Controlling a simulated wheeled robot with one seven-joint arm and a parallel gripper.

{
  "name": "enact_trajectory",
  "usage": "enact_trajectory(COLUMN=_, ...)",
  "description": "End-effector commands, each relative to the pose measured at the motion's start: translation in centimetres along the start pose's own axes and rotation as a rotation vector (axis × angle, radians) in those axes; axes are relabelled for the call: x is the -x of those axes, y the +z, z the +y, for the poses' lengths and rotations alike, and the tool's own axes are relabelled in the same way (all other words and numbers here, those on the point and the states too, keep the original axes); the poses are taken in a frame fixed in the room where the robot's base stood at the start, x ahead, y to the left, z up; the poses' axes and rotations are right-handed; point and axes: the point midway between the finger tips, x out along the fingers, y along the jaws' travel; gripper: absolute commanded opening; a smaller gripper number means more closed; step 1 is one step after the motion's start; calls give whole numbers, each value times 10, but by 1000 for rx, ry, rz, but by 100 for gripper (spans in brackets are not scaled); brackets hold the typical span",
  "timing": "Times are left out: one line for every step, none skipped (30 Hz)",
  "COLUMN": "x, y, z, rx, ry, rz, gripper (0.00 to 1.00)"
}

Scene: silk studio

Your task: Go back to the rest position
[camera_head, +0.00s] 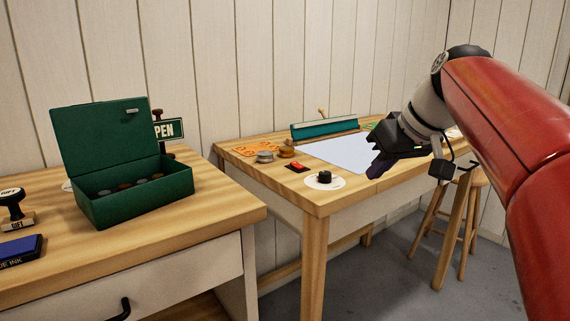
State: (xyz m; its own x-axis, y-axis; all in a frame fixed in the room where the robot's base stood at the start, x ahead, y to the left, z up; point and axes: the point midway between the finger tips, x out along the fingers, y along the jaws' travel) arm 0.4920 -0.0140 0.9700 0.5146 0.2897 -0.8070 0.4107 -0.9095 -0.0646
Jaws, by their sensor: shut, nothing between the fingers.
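My gripper (377,160) is at the end of my red arm, which reaches in from the right of the head view. It appears over the front right part of the right-hand table (345,193), near the white sheet (338,153). The gripper is shut with nothing in it. Its fingers are dark and small in the view, and I cannot tell its exact height above the table.
A green cash box (130,203) with its lid open stands on the left counter (215,211). A stamp (13,210) and an ink pad (20,252) lie left of it. A stool (470,181) stands beyond.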

Motion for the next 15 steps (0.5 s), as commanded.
enact_trajectory(x=-2, y=13, z=-8, rx=-21, ry=11, rz=-11, gripper=0)
enact_trajectory(x=-3, y=21, z=-12, rx=-37, ry=20, rz=-18, gripper=0)
enact_trajectory(x=-6, y=33, z=-18, rx=-60, ry=34, rz=-29, gripper=0)
enact_trajectory(x=-8, y=44, z=-23, rx=-78, ry=45, rz=-36, gripper=0)
enact_trajectory(x=-11, y=56, z=-28, rx=-98, ry=57, rz=-45, gripper=0)
enact_trajectory(x=-15, y=74, z=-34, rx=-125, ry=77, rz=-56, gripper=0)
enact_trajectory(x=-19, y=89, z=-40, rx=-145, ry=91, rz=-65, gripper=0)
enact_trajectory(x=-23, y=104, z=-45, rx=-165, ry=107, rz=-72, gripper=0)
enact_trajectory(x=-28, y=125, z=-52, rx=-189, ry=128, rz=-81, gripper=0)
enact_trajectory(x=-33, y=142, z=-56, rx=-206, ry=144, rz=-89, gripper=0)
enact_trajectory(x=-38, y=158, z=-60, rx=-223, ry=159, rz=-95, gripper=0)
enact_trajectory(x=-44, y=179, z=-65, rx=-242, ry=179, rz=-102, gripper=0)
enact_trajectory(x=-49, y=194, z=-69, rx=-255, ry=193, rz=-105, gripper=0)
enact_trajectory(x=-54, y=209, z=-72, rx=-267, ry=207, rz=-109, gripper=0)
enact_trajectory(x=-60, y=228, z=-75, rx=-280, ry=222, rz=-112, gripper=0)
